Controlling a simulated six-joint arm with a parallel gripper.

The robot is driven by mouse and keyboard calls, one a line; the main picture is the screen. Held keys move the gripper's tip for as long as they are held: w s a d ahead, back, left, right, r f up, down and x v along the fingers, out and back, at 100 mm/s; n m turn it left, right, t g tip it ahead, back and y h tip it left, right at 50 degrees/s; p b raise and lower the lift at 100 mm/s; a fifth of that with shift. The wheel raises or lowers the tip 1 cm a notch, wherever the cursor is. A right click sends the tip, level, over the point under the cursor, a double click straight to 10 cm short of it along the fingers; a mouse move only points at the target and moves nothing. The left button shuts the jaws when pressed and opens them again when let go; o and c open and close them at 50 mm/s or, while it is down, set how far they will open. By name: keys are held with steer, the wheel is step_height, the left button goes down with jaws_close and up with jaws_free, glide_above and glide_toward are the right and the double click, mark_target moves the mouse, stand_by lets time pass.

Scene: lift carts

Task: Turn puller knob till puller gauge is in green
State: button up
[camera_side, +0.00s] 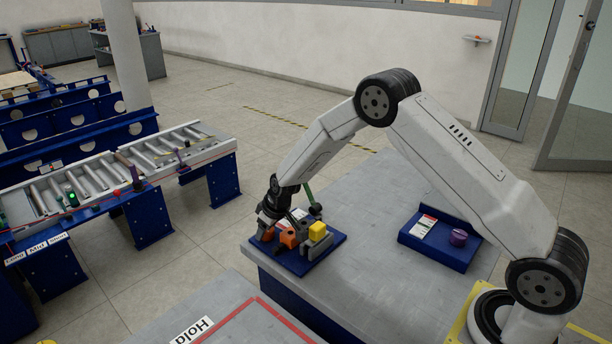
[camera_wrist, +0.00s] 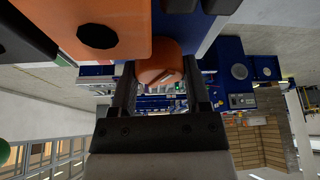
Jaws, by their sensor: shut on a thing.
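The puller is a small unit on a blue base (camera_side: 330,241) at the left end of the grey table, with an orange block (camera_side: 289,239), a yellow block (camera_side: 318,230) and a green-stemmed lever (camera_side: 310,200). My gripper (camera_side: 267,222) comes down at its left side, by the orange knob (camera_side: 266,234). In the wrist view, the round orange knob (camera_wrist: 157,62) sits between the two dark fingers of my gripper (camera_wrist: 160,78), which are shut on it. The larger orange block (camera_wrist: 100,28) is close beside it. I cannot make out a gauge face or its green zone.
A roller conveyor (camera_side: 110,180) stands at left. A grey surface marked "Hold" (camera_side: 195,331) is in front. The table behind the puller is clear.

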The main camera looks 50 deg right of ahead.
stand_by(0.3)
steer(key=o, duration=1.3)
steer(key=shift+r, duration=0.1)
steer(key=shift+v, duration=3.8)
steer(key=shift+s+d, duration=0.1)
steer(key=shift+c, duration=1.4)
